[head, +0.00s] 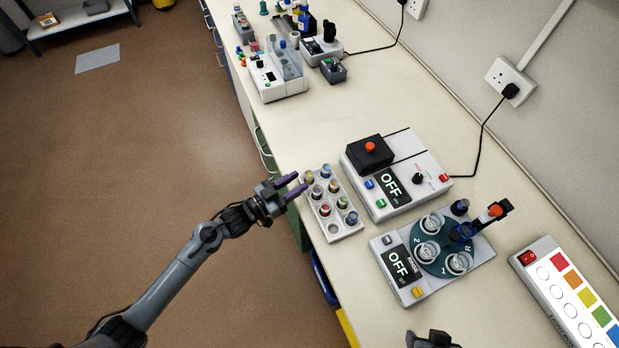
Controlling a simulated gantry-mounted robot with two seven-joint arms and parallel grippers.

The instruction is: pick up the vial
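A white rack (348,231) stands at the bench's front edge and holds several small vials with differently coloured tops. One vial (310,177) sits in the rack's far-left corner, close to my gripper; which vial the task means I cannot tell. My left gripper (293,185) is at the left side of the rack, its two purple fingers apart and pointing toward the vials. Nothing shows between the fingers.
A white device with a black block (370,155) and an OFF display stands right of the rack. A device with a round teal plate (443,245) stands nearer. A colour-marked panel (575,300) lies at the lower right. More equipment (280,82) is farther back. The bench between is clear.

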